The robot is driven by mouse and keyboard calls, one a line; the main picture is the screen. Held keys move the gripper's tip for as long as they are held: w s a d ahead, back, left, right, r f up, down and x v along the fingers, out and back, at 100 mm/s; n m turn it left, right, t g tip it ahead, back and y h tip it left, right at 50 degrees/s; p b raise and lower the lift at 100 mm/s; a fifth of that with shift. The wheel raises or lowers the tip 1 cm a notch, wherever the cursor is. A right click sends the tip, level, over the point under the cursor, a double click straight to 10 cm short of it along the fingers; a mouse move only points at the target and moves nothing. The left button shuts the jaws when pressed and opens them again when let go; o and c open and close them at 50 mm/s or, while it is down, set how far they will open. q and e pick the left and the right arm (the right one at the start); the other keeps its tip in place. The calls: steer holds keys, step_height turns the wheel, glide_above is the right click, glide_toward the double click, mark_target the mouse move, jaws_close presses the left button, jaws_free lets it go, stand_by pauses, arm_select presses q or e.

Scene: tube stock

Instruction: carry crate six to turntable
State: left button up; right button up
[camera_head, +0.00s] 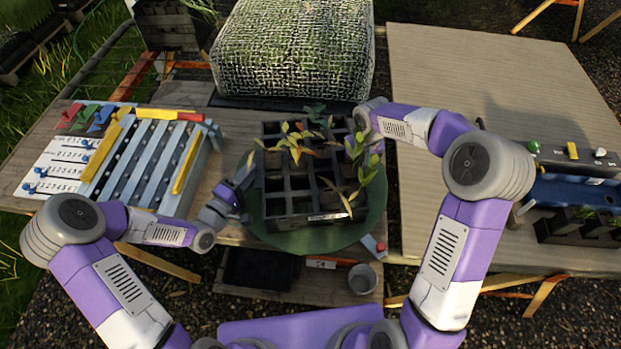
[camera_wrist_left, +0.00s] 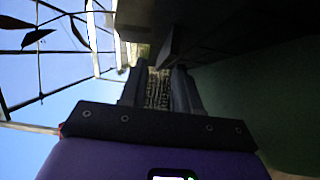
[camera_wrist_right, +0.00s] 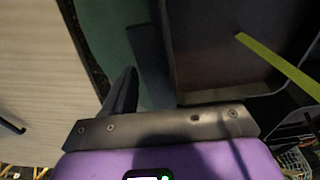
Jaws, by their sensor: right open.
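A black crate (camera_head: 288,209) with several square cells and leafy seedlings sits over the round green turntable (camera_head: 265,238). Its front label is too small to read. My left gripper (camera_head: 246,172) is at the crate's left side. In the left wrist view its fingers (camera_wrist_left: 160,75) stand a little apart at a dark tab; whether they grip it is unclear. My right gripper is at the crate's far right, its tips hidden by leaves in the head view. In the right wrist view one finger (camera_wrist_right: 122,92) shows beside the crate wall (camera_wrist_right: 163,45); the other is hidden.
A mesh-covered block (camera_head: 293,45) stands behind the crate. A blue-grey slatted rack (camera_head: 150,160) is at left. At right are a bare board (camera_head: 480,80) and a blue tray (camera_head: 575,192). A grey cup (camera_head: 362,279) stands in front.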

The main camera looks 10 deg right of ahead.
arm_select(q)
steer(key=v, duration=1.1)
arm_select(e)
step_height(320, 180, up, 12)
steer(key=s, duration=0.1)
steer(key=shift+s, duration=0.25)
